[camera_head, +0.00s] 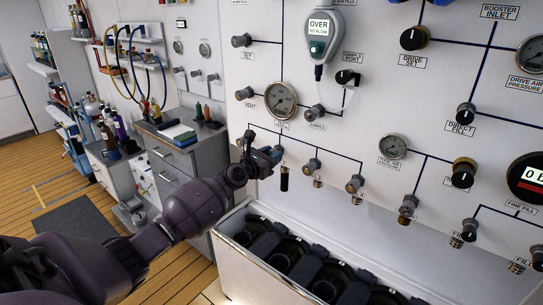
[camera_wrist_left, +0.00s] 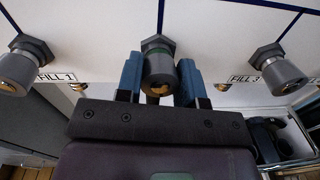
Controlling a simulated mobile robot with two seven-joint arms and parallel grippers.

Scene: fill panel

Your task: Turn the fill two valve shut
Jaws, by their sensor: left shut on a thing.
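The fill two valve (camera_wrist_left: 159,66) is a grey knob with a brass centre, in the middle of the left wrist view. It sits between the valve labelled FILL 1 (camera_wrist_left: 18,70) and the valve labelled FILL 3 (camera_wrist_left: 283,72); its own label is hidden. My left gripper (camera_wrist_left: 160,82) is shut on this knob, with one blue finger on each side. In the head view my left gripper (camera_head: 266,156) is at the panel (camera_head: 330,130) and hides most of the held valve. My right gripper is not in view.
More fill valves (camera_head: 312,164) run along the panel to the right of my left gripper. A white open bin (camera_head: 240,257) with dark round fittings stands below the panel. A gauge (camera_head: 281,100) is just above the gripper. A grey cabinet (camera_head: 178,157) stands to the left.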

